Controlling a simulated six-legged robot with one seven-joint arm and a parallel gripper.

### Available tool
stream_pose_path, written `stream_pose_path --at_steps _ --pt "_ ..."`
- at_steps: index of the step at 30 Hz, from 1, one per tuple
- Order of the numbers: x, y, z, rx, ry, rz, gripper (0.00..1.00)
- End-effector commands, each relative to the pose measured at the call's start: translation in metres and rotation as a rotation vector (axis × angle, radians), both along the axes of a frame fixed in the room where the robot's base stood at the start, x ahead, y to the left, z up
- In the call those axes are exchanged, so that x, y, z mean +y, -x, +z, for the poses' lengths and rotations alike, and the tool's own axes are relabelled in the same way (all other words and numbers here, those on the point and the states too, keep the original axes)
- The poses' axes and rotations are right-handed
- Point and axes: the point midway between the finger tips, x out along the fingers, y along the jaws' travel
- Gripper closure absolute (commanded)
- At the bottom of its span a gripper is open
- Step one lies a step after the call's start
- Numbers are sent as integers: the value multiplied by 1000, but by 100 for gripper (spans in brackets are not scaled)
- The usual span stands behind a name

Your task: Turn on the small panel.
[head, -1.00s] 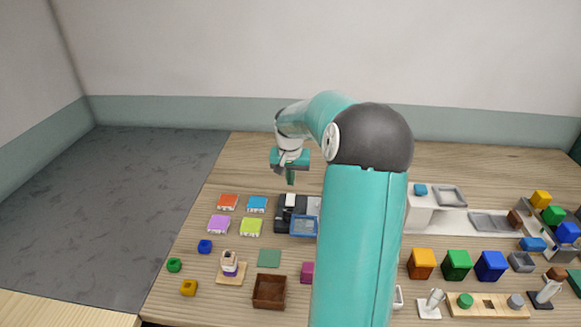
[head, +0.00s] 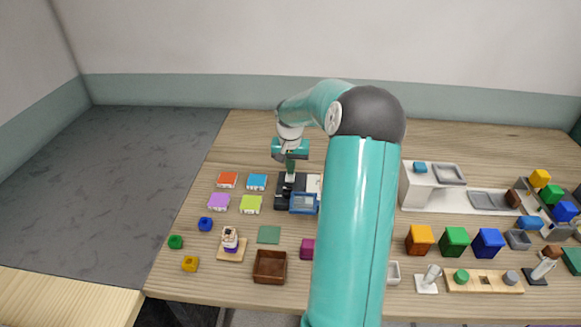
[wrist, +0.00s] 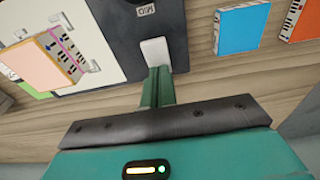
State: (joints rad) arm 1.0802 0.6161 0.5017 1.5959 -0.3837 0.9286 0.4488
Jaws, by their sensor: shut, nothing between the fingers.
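The small panel (head: 281,203) is a dark unit on the table, left of my arm; it also shows in the wrist view (wrist: 188,18). It bears a white switch piece (wrist: 154,50) and a small printed label (wrist: 146,11). My gripper (head: 290,174) points down at the panel in the head view. In the wrist view its green fingers (wrist: 159,82) are together and empty, with their tips at the near end of the white switch. I cannot tell whether they touch it or which way the switch is set.
A blue-framed piece (head: 303,204) sits at the panel's right front. A brown box (head: 270,267) stands in front. Bare table lies behind the panel.

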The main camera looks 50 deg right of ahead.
Motion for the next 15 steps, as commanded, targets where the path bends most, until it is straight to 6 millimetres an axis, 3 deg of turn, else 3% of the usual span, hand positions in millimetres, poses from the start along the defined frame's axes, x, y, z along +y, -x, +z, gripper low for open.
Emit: stream_pose_path --at_steps 15 --pt "11 10 -1 5 -5 1 100"
